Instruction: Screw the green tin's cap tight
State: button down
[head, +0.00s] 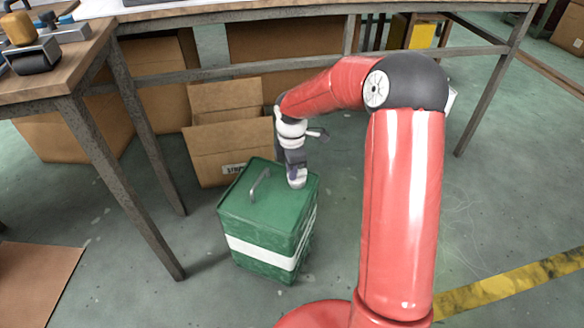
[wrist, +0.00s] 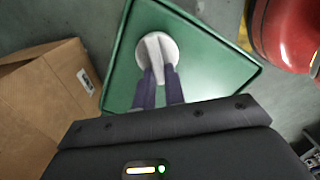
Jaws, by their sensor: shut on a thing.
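The green tin (head: 262,222) stands upright on the floor, with a white band round its sides and a handle (head: 260,186) on its top. Its top also fills much of the wrist view (wrist: 215,77). The cap (wrist: 157,47) is a round white disc with a raised bar, on the tin's top. My gripper (wrist: 160,75) is over the cap with its two dark fingers shut on the raised bar. In the head view my gripper (head: 297,180) points down at the tin's right back corner, and it hides most of the cap. I cannot tell how tight the cap sits.
An open cardboard box (head: 228,145) stands right behind the tin. A workbench (head: 330,14) with metal legs spans the back, and another wooden table (head: 60,65) stands at the left.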

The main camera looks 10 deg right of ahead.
jog(key=m, duration=0.1)
jog(key=m+p, duration=0.1)
jog(key=m, duration=0.1)
jog(key=shift+w+r+m, duration=0.1)
jog(key=shift+w+m, duration=0.2)
jog(key=m, duration=0.3)
jog(key=shift+w+m, duration=0.25)
jog(key=shift+m, duration=0.05)
jog(key=m, duration=0.4)
jog(key=m+p, duration=0.1)
jog(key=m, duration=0.1)
jog(key=shift+w+d+m, duration=0.3)
jog(key=shift+d, duration=0.1)
jog(key=m, duration=0.3)
jog(key=d+m, duration=0.1)
jog(key=m, duration=0.4)
jog(key=m+p, duration=0.1)
jog(key=m, duration=0.3)
jog(key=shift+d, duration=0.35)
jog(key=shift+s, duration=0.1)
jog(key=c, duration=1.5)
grip_release()
jog(key=shift+o, duration=0.2)
